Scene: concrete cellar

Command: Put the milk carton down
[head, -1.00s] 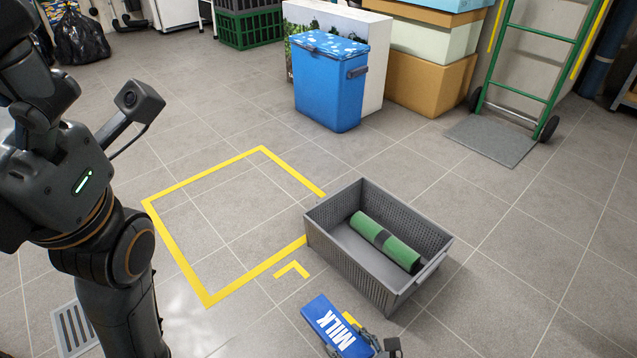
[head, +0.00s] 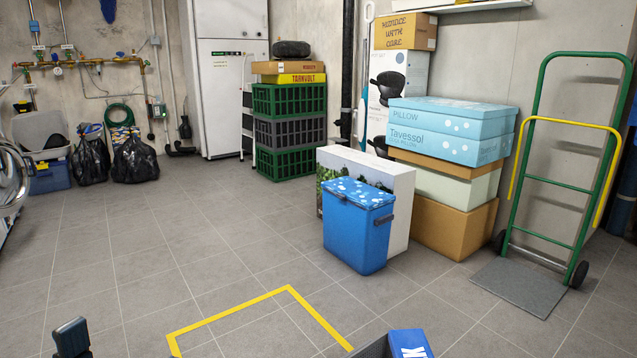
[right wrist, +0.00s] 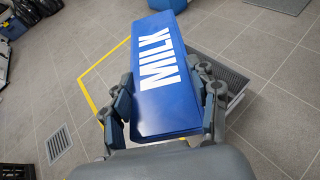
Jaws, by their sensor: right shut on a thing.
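The milk carton is blue with white MILK lettering. Its upper end (head: 410,343) shows at the bottom edge of the head view, overlapping the grey crate (head: 374,349). In the right wrist view the carton (right wrist: 158,105) lies lengthwise between the fingers of my right gripper (right wrist: 165,85), which is shut on it. Part of the crate (right wrist: 237,78) shows beyond the carton there. I cannot tell how high the carton is held.
A yellow floor outline (head: 235,314) lies left of the crate, with bare tiles inside. A blue cooler (head: 357,232) stands beyond it before a white box (head: 400,205). Stacked boxes (head: 455,225) and a green hand truck (head: 545,250) stand right. A floor drain (right wrist: 58,143) shows in the wrist view.

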